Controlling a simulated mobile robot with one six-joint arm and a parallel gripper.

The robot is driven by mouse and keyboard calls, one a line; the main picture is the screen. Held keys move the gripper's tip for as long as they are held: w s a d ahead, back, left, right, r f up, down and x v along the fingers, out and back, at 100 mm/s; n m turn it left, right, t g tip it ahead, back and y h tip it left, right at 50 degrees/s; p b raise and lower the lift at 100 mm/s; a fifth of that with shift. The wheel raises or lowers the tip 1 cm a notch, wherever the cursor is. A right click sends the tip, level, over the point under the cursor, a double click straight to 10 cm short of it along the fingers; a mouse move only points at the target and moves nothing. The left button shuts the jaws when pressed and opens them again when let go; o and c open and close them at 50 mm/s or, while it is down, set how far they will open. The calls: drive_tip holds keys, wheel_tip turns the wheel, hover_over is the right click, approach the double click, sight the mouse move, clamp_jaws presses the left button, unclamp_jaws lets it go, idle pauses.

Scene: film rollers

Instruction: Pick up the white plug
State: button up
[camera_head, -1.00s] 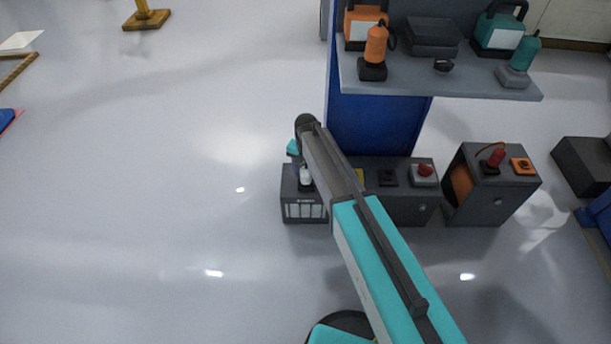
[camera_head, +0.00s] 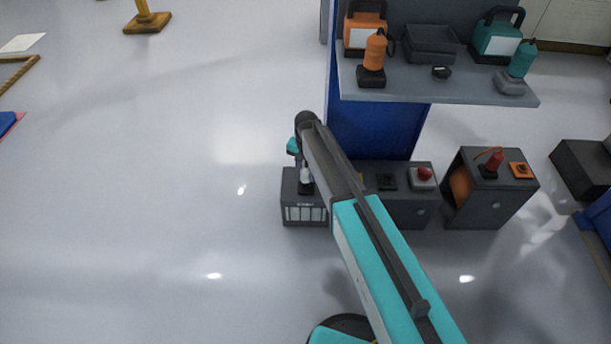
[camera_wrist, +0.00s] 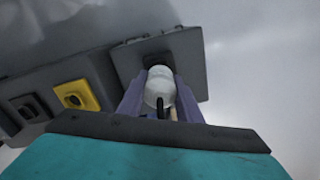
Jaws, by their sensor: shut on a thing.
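The white plug (camera_wrist: 159,88) is between the two purple fingers of my gripper (camera_wrist: 160,100) in the wrist view. My gripper is shut on it. A dark cord end shows on the plug's near side. The plug is over a dark socket on top of a grey box (camera_wrist: 190,50); I cannot tell whether it is still seated there. In the head view the white plug (camera_head: 306,175) shows as a small pale shape above the dark vented box (camera_head: 304,213), partly hidden by my arm.
A yellow socket (camera_wrist: 76,95) lies left of the plug in the wrist view. To the right in the head view are a unit with a red button (camera_head: 424,174) and a box with a red plug (camera_head: 494,161). A shelf (camera_head: 440,90) holds bottles and cases above.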

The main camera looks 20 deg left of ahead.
drive_tip(key=s+d+r+p, duration=0.1)
drive_tip(key=s+d, duration=0.3)
drive_tip(key=s, duration=0.2)
drive_tip(key=s+d+p, duration=0.2)
drive_tip(key=s+d, duration=0.2)
drive_tip(key=s, duration=0.3)
drive_tip(key=shift+s+d+r, duration=0.25)
drive_tip(key=shift+s+r, duration=0.05)
drive_tip(key=shift+r, duration=0.1)
drive_tip(key=shift+s+n, duration=0.1)
drive_tip(key=shift+n, duration=0.2)
idle(0.3)
drive_tip(key=w+d+r, duration=0.3)
drive_tip(key=w+d, duration=0.1)
drive_tip(key=w, duration=0.6)
drive_tip(key=w+d+r, duration=0.4)
drive_tip(key=w, duration=0.6)
drive_tip(key=shift+w+d, duration=0.15)
drive_tip(key=shift+d, duration=0.05)
drive_tip(key=shift+f, duration=0.15)
